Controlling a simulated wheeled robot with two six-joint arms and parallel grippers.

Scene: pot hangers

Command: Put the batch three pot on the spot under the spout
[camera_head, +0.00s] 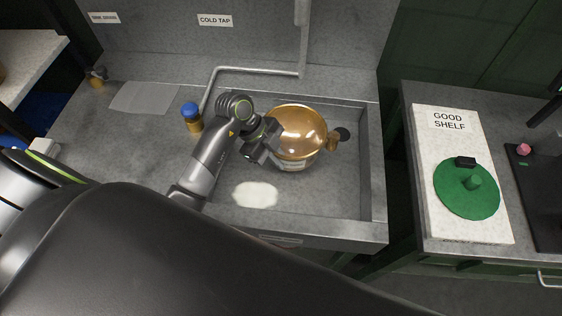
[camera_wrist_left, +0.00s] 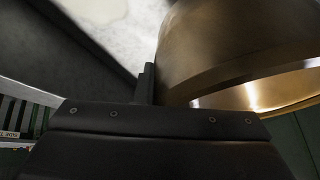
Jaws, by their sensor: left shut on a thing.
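The brass-coloured pot (camera_head: 300,122) is in the sink area, with a pale label low on its near side that I cannot read. My left gripper (camera_head: 264,146) is shut on the pot's left side. In the left wrist view the pot (camera_wrist_left: 235,50) fills the upper right, beside a dark finger. A bent grey pipe (camera_head: 255,70) runs along the back of the sink and bends down at its left end. A pale patch (camera_head: 256,194) lies on the sink floor, nearer than the pot. I cannot tell whether the pot touches the floor. My right gripper is not in view.
A blue-topped brass tap (camera_head: 191,114) stands left of the pot. A small brass piece and a dark round piece (camera_head: 343,133) are at the pot's right. The white "GOOD SHELF" board (camera_head: 460,226) carries a green disc (camera_head: 452,198). The sink's front right floor is clear.

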